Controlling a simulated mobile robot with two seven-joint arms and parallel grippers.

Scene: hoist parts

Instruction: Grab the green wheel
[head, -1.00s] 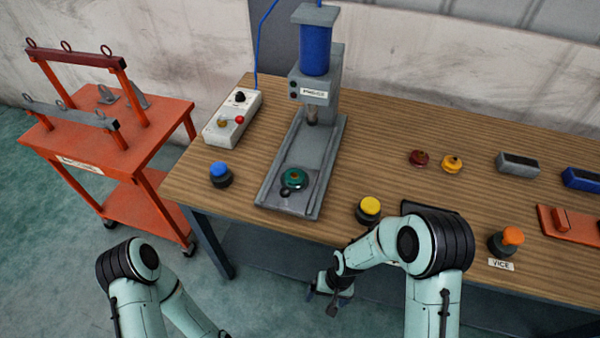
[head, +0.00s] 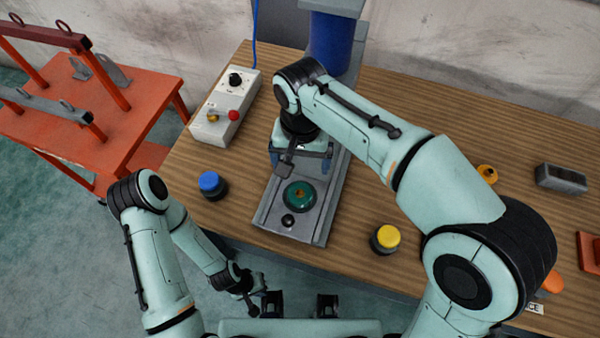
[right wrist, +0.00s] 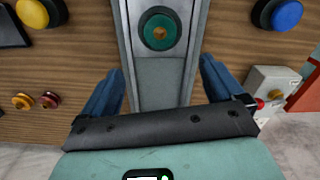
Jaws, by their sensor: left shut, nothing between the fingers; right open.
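The green wheel (head: 299,196) lies on the grey bed of the press (head: 272,219), with an orange-brown centre. In the right wrist view the green wheel (right wrist: 160,31) sits beyond the fingertips, in line with the gap between them. My right gripper (head: 304,172) is open above the press bed, just behind the wheel in the head view. Its two blue fingers (right wrist: 162,80) show spread apart and empty in the right wrist view. My left gripper (head: 255,300) is shut and empty, low in front of the table, away from the wheel.
A blue button (head: 210,184) stands left of the press bed and a yellow button (head: 386,237) stands right of it. A white control box (head: 226,107) is at the back left. An orange cart (head: 90,125) stands left of the table. The press column rises behind my right arm.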

